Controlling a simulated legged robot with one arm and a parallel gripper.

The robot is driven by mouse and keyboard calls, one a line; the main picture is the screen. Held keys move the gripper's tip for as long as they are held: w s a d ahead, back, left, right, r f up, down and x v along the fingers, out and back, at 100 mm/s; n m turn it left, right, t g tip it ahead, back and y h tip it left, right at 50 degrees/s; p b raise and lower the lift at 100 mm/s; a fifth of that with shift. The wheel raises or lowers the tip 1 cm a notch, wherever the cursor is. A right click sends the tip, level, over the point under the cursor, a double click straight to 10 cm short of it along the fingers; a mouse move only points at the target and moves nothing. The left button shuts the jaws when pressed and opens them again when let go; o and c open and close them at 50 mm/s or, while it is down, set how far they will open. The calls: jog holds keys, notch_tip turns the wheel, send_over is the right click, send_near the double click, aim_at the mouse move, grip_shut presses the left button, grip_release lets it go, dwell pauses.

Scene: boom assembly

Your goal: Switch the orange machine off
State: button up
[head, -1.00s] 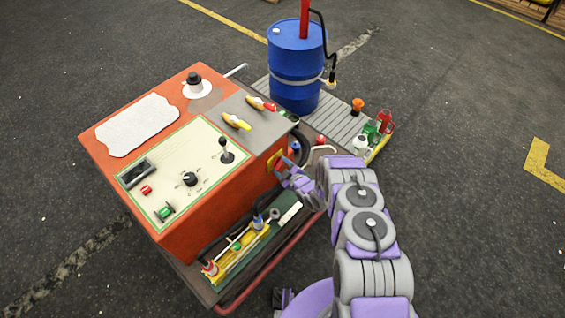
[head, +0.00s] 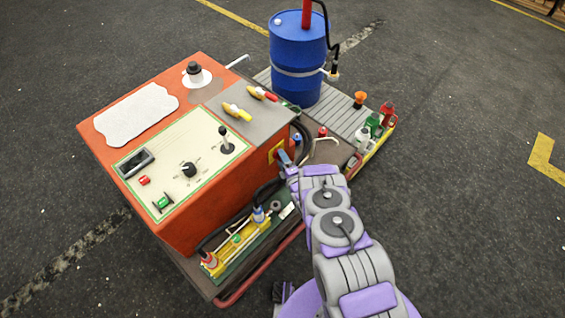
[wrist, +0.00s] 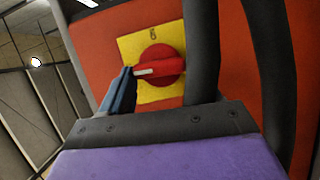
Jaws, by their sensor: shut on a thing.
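The orange machine (head: 200,150) stands on a cart, with a cream control panel on top. On its side is a red rotary switch (wrist: 165,66) on a yellow plate (wrist: 138,48), seen closely in the wrist view. Its handle lies roughly level in that view, with a white mark toward the left and a dark character on the plate above. My gripper (wrist: 130,74) has blue jaws shut at the left, white-marked end of the handle. In the head view my gripper (head: 284,158) is at the machine's right side, and the switch is mostly hidden there.
Dark hoses (wrist: 201,50) pass close to the right of the switch. A blue barrel (head: 298,60) stands behind on the cart's slatted deck. Bottles (head: 375,122) sit at the deck's right end, and a yellow tool tray (head: 238,238) lies below the machine's side.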

jog(key=shift+s+a+f+n+b, duration=0.15)
jog(key=shift+f+n+b, duration=0.15)
jog(key=shift+n, duration=0.3)
jog(key=o, duration=1.1)
jog(key=shift+r, duration=0.1)
jog(key=shift+c, duration=0.2)
jog(key=v, duration=1.7)
jog(key=shift+f, duration=0.4)
jog(key=shift+s, duration=0.1)
